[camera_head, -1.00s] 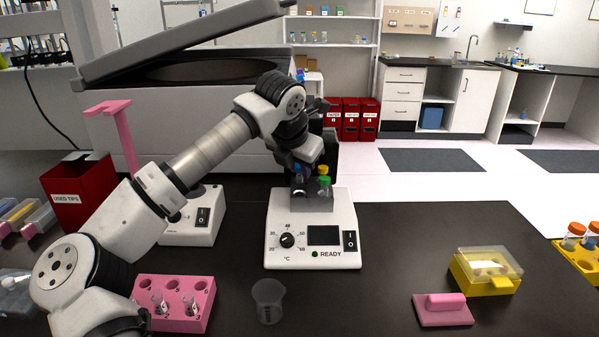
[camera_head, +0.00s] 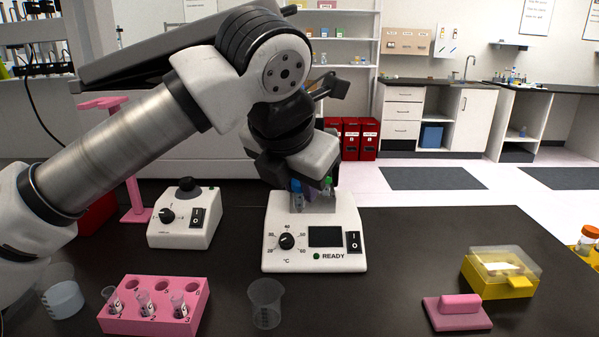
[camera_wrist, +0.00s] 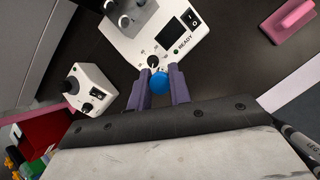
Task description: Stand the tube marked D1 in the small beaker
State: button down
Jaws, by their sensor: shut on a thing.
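My gripper (camera_head: 312,184) is over the back of the heater, seen in the head view partly behind my own wrist. In the wrist view its two purple fingers (camera_wrist: 161,86) are shut on a blue-capped tube (camera_wrist: 159,82). The blue cap also shows in the head view (camera_head: 296,186). No D1 mark is readable, and the tube's lower end is not clear. A green-capped tube (camera_head: 328,182) shows just right of it by the heater's block. A clear empty beaker (camera_head: 266,303) stands in front of the heater. Another clear vessel (camera_head: 62,299) stands at far left.
The white heater (camera_head: 315,234) reads READY. A pink rack (camera_head: 154,323) with several tubes is at front left, a second white device (camera_head: 184,220) behind it. A yellow box (camera_head: 499,272) and pink block (camera_head: 458,311) are at right. The table between beaker and pink block is clear.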

jog(key=s+a+r+g+p, duration=0.2)
jog(key=s+r+g+p, duration=0.1)
jog(key=s+r+g, duration=0.15)
jog(key=s+a+f+b, duration=0.2)
jog(key=a+f+b, duration=0.1)
jog(key=f+b, duration=0.2)
jog(key=shift+s+f+t, duration=0.2)
jog(key=shift+f+t, duration=0.15)
jog(key=shift+f, duration=0.7)
jog(key=shift+f+b, duration=1.9)
jog(key=shift+f, duration=0.75)
jog(key=shift+f+b, duration=1.05)
jog(key=shift+f, duration=0.35)
